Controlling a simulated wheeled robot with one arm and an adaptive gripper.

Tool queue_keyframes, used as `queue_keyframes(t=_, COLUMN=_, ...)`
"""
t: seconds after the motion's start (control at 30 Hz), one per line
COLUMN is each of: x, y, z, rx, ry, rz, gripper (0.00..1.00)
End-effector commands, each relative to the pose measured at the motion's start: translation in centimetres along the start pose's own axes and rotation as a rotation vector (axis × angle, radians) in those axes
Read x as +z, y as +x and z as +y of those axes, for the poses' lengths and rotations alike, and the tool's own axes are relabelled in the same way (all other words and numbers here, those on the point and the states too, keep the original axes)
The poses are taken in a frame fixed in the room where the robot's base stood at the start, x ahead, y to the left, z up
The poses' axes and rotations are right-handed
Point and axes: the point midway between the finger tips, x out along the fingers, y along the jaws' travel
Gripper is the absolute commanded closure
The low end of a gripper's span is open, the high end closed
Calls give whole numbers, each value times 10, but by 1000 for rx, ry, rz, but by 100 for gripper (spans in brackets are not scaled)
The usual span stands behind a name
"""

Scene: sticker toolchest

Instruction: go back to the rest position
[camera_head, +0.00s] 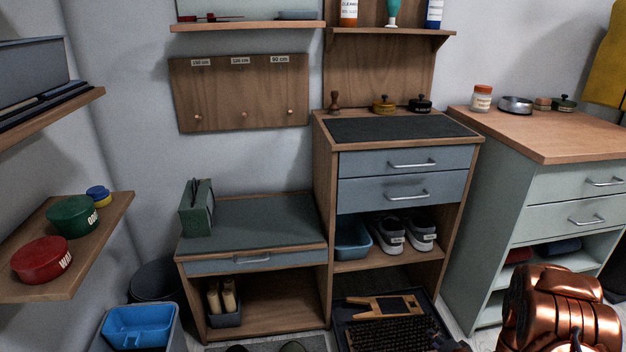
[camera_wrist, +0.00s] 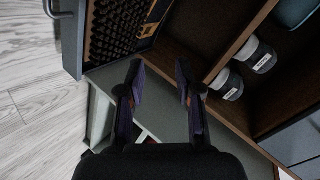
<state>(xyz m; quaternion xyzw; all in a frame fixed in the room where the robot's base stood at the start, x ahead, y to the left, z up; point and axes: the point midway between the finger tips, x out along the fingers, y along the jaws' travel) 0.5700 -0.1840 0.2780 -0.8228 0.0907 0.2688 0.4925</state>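My gripper (camera_wrist: 159,80) shows in the wrist view with its two dark fingers apart and nothing between them. It is open and empty. Behind the fingers are a grey-green cabinet side and the low shelf unit with a pair of grey shoes (camera_wrist: 245,68). My copper-coloured arm is at the lower right of the head view.
A green-grey cabinet (camera_head: 483,210) stands close to my arm. Pale floor (camera_wrist: 35,110) is bare at the left of the wrist view.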

Motion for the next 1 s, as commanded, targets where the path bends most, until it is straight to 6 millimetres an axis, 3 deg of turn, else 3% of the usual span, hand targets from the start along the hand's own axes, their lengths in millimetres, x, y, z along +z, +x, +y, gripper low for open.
queue_keyframes(t=0.03, x=-15, y=-12, z=-20, rx=32, ry=-50, rz=-3, gripper=65)
queue_keyframes(t=0.27, x=-52, y=-53, z=-64, rx=207, ry=-231, rz=-30, gripper=65)
queue_keyframes(t=0.53, x=-90, y=-115, z=-126, rx=392, ry=-400, rz=-67, gripper=65)
queue_keyframes(t=0.8, x=-113, y=-190, z=-194, rx=552, ry=-520, rz=-127, gripper=65)
queue_keyframes(t=1.0, x=-117, y=-252, z=-246, rx=646, ry=-581, rz=-192, gripper=65)
